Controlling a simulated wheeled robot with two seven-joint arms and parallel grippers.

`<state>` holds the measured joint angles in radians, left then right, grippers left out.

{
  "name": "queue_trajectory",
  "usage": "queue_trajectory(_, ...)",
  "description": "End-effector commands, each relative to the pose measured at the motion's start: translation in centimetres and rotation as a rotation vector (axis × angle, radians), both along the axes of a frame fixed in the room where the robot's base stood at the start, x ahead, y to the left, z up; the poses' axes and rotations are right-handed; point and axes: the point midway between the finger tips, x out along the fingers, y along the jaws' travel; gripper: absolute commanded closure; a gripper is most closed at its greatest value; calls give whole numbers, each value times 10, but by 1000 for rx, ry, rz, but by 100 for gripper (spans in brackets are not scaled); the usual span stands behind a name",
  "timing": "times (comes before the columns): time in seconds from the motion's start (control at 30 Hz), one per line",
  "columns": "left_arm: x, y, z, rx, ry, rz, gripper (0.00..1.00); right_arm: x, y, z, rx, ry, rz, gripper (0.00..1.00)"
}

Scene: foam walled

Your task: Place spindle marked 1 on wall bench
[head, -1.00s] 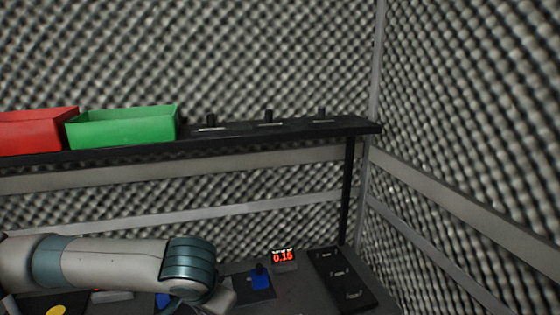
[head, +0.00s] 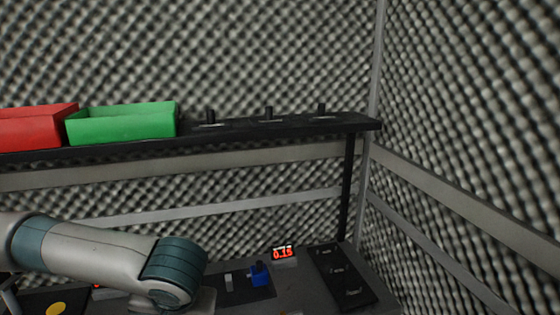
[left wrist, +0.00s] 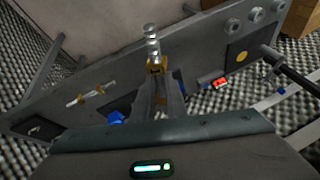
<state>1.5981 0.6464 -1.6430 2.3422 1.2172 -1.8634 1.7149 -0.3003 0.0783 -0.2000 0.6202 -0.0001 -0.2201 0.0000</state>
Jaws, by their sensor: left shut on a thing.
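My left gripper (left wrist: 158,70) is shut on a silver, stepped spindle (left wrist: 152,42) in the left wrist view. The spindle sticks out beyond the fingertips, with the bench (left wrist: 190,55) behind it. I cannot read a number on it. In the head view my left arm comes in low from the left, and the fingers and spindle cannot be made out there. The bench (head: 305,292) stands along the foam wall at the bottom of the head view. My right gripper is in neither view.
A raised shelf (head: 250,131) carries a red bin (head: 35,132), a green bin (head: 122,126) and black upright pegs. The bench holds a blue fixture (head: 259,274), a display reading 0.15 (head: 283,254) and a black slotted plate (head: 340,275). Another spindle-like part (left wrist: 90,96) lies on the bench.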

Motion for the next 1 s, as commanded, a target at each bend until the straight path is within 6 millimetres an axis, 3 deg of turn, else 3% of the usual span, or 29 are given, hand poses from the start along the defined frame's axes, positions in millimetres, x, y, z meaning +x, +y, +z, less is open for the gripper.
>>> queue_trajectory(0.67, 0, -6, 2, -1, -2, -27, 100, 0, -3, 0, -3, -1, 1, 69)
queue_trajectory(0.87, 0, -29, 9, -2, -2, -139, 100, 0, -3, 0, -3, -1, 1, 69)
queue_trajectory(1.0, -1, -55, 17, -3, -2, -269, 100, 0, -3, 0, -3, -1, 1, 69)
